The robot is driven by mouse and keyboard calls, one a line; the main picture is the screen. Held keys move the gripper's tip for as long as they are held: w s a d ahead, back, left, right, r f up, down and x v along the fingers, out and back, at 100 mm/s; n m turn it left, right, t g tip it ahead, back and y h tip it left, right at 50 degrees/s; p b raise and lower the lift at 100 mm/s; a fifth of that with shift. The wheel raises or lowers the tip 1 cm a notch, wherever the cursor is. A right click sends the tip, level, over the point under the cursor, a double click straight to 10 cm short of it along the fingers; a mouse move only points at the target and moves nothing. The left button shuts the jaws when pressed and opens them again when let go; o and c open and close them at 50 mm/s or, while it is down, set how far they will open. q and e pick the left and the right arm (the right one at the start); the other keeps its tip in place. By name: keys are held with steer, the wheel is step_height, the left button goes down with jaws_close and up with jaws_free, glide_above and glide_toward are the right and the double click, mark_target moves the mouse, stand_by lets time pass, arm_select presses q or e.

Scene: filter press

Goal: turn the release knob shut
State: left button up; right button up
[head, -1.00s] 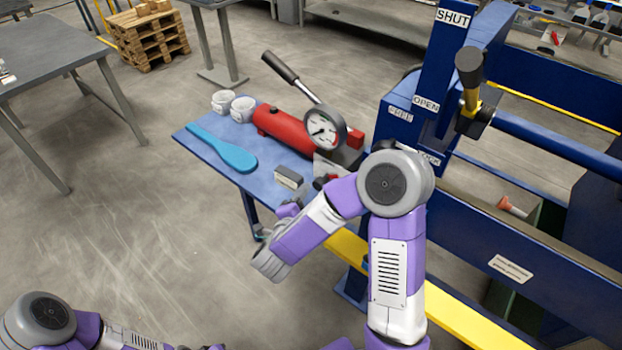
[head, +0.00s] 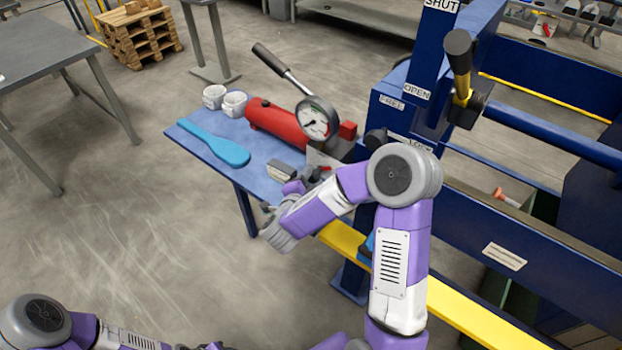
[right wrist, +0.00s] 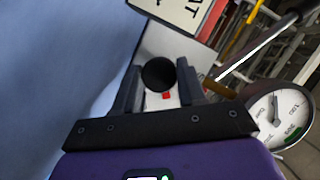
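The release knob (right wrist: 158,74) shows in the right wrist view as a dark round knob with a small red mark just below it. In the head view my right gripper (head: 309,183) is by the near end of the red pump (head: 277,124), below the gauge (head: 316,120). My own wrist and forearm partly hide that spot, and I cannot make out the knob clearly there. My left gripper is not in view.
The pump stands on a blue table (head: 221,176) with a blue paddle (head: 216,143), white cups (head: 234,104) and a small grey block (head: 280,170). Its lever (head: 271,60) slants up behind the gauge. The blue press frame (head: 440,70) rises to the right.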

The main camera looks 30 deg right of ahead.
steer(key=shift+r+n+p, duration=0.15)
steer(key=shift+n+p, duration=0.15)
steer(key=shift+p, duration=0.4)
steer(key=n+g+p, duration=0.2)
steer(key=p, duration=0.3)
steer(key=n+g+p, duration=0.2)
steer(key=n+p, duration=0.1)
steer(key=p, duration=0.3)
steer(key=shift+w+a+r+n+h, duration=0.15)
steer(key=shift+w+r+n+h, duration=0.05)
steer(key=shift+n+h, duration=0.1)
steer(key=shift+f+n+g+p, duration=0.2)
steer(key=shift+n+g+p, duration=0.45)
steer(key=shift+p, duration=0.55)
steer(key=shift+f, duration=0.1)
steer(key=o, duration=0.7)
